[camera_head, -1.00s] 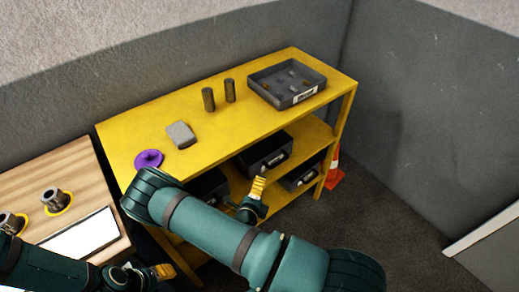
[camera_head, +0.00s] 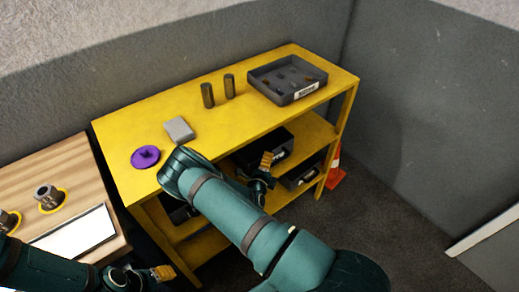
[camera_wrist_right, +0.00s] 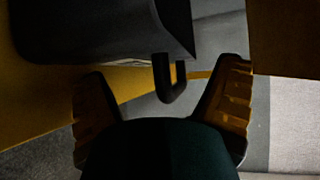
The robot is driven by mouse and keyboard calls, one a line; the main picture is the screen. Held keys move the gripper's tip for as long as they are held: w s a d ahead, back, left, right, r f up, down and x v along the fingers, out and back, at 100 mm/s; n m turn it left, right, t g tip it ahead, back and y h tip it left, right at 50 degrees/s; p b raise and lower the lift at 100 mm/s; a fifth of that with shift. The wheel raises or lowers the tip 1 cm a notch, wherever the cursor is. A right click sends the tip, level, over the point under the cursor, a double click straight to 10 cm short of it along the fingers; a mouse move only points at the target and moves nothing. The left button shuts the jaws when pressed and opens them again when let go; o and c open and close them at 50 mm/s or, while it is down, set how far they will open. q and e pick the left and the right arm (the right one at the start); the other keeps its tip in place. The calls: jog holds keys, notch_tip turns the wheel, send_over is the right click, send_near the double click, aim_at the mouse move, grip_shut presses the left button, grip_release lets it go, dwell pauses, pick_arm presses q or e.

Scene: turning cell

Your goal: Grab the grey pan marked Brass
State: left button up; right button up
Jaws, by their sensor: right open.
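Dark pans with pale labels and front handles stand in the yellow shelf unit: one (camera_head: 283,139) on the middle level, another (camera_head: 304,174) to its right, and one (camera_head: 181,214) mostly behind my right arm. I cannot read their labels, so I cannot tell which is marked Brass. My right gripper (camera_head: 264,170) is in front of the middle pan. In the right wrist view its open fingers (camera_wrist_right: 165,85) stand either side of a dark hooked handle (camera_wrist_right: 172,92) under a dark pan (camera_wrist_right: 95,28). My left gripper (camera_head: 148,277) is low at the left, far from the pans.
On the yellow top (camera_head: 215,129) are a labelled grey tray (camera_head: 270,93) with small parts, two dark cylinders, a grey block (camera_head: 179,130) and a purple disc (camera_head: 145,157). A wooden table (camera_head: 80,175) stands left. An orange cone (camera_head: 335,172) is beside the right leg.

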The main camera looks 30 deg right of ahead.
jog(key=shift+w+d, duration=0.25)
jog(key=shift+d, duration=0.05)
grip_shut()
dwell(0.4)
